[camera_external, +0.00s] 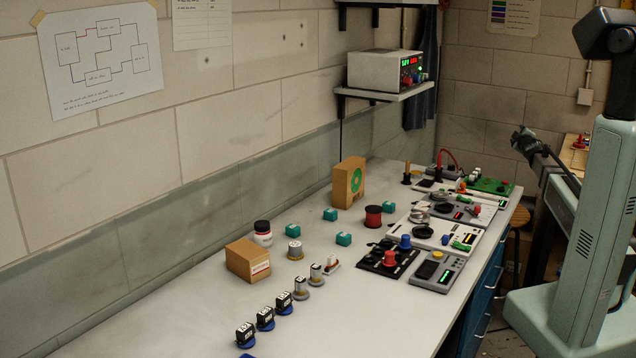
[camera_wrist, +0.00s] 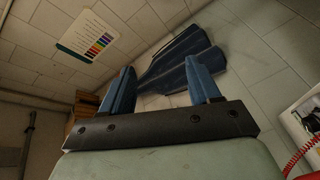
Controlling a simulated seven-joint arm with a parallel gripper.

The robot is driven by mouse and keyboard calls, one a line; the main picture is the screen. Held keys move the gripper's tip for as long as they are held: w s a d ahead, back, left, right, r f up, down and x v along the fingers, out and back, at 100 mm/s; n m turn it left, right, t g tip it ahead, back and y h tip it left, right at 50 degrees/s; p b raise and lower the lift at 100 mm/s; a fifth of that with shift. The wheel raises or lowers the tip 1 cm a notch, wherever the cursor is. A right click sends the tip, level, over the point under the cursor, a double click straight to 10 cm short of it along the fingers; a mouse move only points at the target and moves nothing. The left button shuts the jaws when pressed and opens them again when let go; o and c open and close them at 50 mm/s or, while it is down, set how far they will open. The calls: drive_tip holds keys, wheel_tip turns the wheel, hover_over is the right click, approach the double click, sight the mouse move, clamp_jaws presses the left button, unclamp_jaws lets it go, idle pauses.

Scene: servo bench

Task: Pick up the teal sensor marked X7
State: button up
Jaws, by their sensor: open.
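No sensor shows in the wrist view.
A red spool (camera_external: 373,216) and several control panels (camera_external: 437,271) fill the right side. Black blocks (camera_external: 265,318) line the front. A shelf (camera_external: 385,95) holds a power supply.

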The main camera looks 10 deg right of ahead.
drive_tip(key=w+a+y, duration=0.3)
drive_tip(key=a+y, duration=0.2)
drive_tip(key=a, duration=2)
drive_tip(key=g+y, duration=0.2)
drive_tip(key=g, duration=1.4)
hover_over(293, 226)
wheel_tip(293, 226, down, 4)
drive_tip(key=f, duration=0.7)
drive_tip(key=shift+w+d+f, duration=0.1)
drive_tip(key=shift+w+f, duration=0.1)
drive_tip(key=shift+f, duration=0.15)
drive_tip(key=shift+s+f, duration=0.15)
drive_tip(key=shift+f, duration=1.15)
drive_tip(key=shift+s+f, duration=0.1)
drive_tip(key=shift+f, duration=1.2)
drive_tip(key=shift+c, duration=0.4)
